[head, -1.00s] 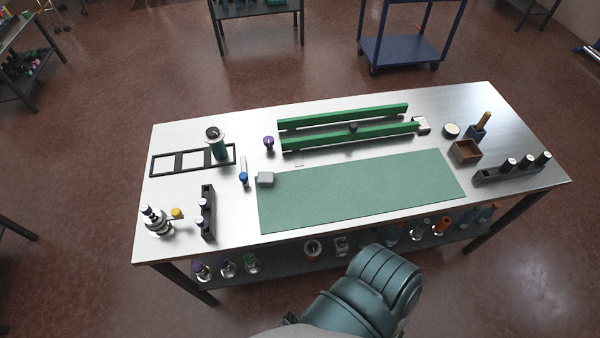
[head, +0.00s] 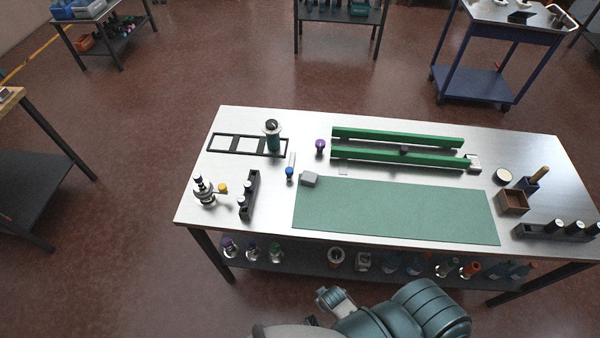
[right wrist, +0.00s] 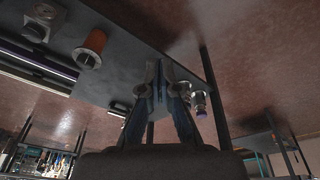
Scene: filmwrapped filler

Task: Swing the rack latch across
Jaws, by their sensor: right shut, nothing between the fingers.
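Two long green rails (head: 400,138) lie parallel at the back of the steel table, with a small dark block (head: 404,150) between them and a pale block (head: 473,162) at their right end. I cannot tell which part is the rack latch. My right gripper (right wrist: 160,85) is shut and empty in the right wrist view, near the dark shelf. My left gripper is not in view.
The steel table (head: 210,170) carries a green mat (head: 395,210), a yellow-knobbed metal fitting (head: 205,190), a purple knob (head: 320,147), a brown box (head: 512,201) and a black holder (head: 555,232). Several bottles stand on the lower shelf (head: 310,262). The mat is mostly bare.

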